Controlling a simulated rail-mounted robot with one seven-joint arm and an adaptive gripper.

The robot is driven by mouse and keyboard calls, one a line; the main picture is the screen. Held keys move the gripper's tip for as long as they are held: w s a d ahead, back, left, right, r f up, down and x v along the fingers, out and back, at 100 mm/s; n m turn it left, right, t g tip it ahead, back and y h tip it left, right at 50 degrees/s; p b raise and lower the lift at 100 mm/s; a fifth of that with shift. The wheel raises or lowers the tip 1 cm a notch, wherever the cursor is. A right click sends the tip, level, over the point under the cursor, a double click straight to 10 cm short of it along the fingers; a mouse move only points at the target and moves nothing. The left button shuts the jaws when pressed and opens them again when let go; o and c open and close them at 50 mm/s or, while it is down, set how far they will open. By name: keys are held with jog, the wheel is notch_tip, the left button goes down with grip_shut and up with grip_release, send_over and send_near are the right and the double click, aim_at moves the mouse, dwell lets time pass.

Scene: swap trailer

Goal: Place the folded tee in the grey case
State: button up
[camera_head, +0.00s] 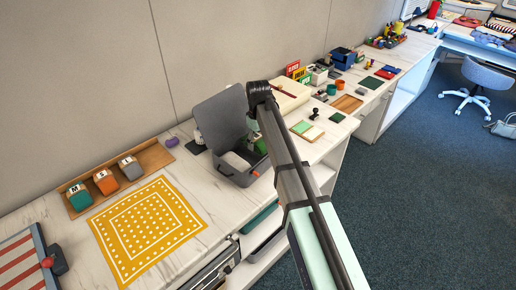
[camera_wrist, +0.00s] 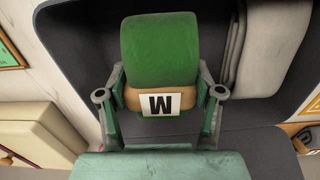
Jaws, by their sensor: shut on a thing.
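The folded green tee (camera_wrist: 160,50) is a roll with a tan band and a white tag bearing a black letter, M or W as seen. My gripper (camera_wrist: 160,96) is shut on it, one finger at each side of the band. In the head view the tee (camera_head: 260,146) shows only as a bit of green beside my arm. The grey case (camera_head: 241,178) stands open on the counter, its lid (camera_head: 220,117) raised at the back. In the wrist view the case's dark interior (camera_wrist: 85,55) lies behind the tee. I cannot tell whether the tee touches it.
A pale item (camera_head: 238,161) lies in the case. A wooden tray (camera_head: 152,157) with teal, orange and grey folded rolls stands left, behind a yellow patterned cloth (camera_head: 150,225). A cream box (camera_head: 290,95) and small boards (camera_head: 307,130) are to the right. Bare counter shows around the case.

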aim_at(258, 155)
jog(key=shift+f+p, duration=0.4)
jog(key=shift+f, duration=1.75)
jog(key=shift+f, duration=0.1)
jog(key=o, duration=1.2)
jog(key=shift+o, duration=0.2)
notch_tip(258, 155, up, 12)
jog(key=shift+r+b, duration=0.15)
jog(key=shift+b, duration=0.95)
